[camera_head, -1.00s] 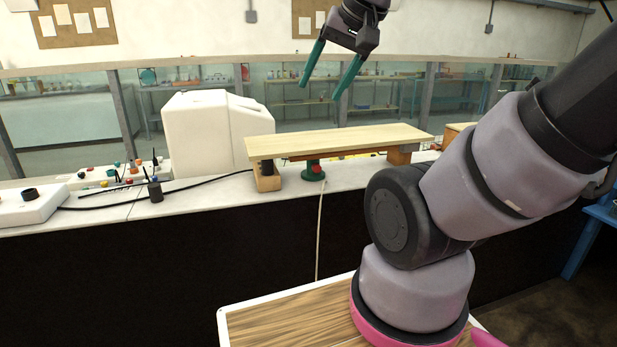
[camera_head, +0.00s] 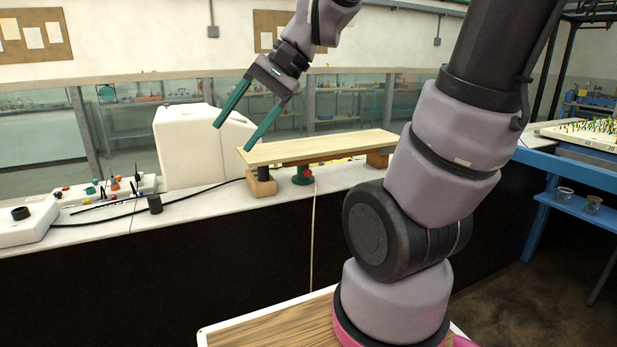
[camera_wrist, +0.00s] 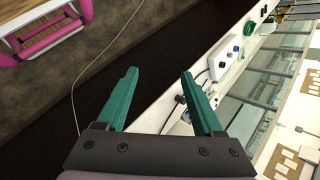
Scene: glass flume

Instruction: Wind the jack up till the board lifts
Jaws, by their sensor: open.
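The board (camera_head: 318,147) is a long pale plank lying above the white bench top. Its left end is over a dark post on a wooden block (camera_head: 260,184), and its right end is over another wooden block (camera_head: 378,159). The jack (camera_head: 302,175) is small and green with a red part facing me, and stands under the board. My gripper (camera_head: 232,138) is open and empty, its green fingers pointing down in front of the white box, above and left of the board's left end. In the wrist view my gripper (camera_wrist: 160,72) is open with nothing between the fingers.
A white box (camera_head: 190,145) stands behind and left of the board. A white control unit (camera_head: 28,222) with a black knob, a small black cylinder (camera_head: 154,203) and a black cable lie on the bench to the left. A blue table (camera_head: 580,168) is at the right.

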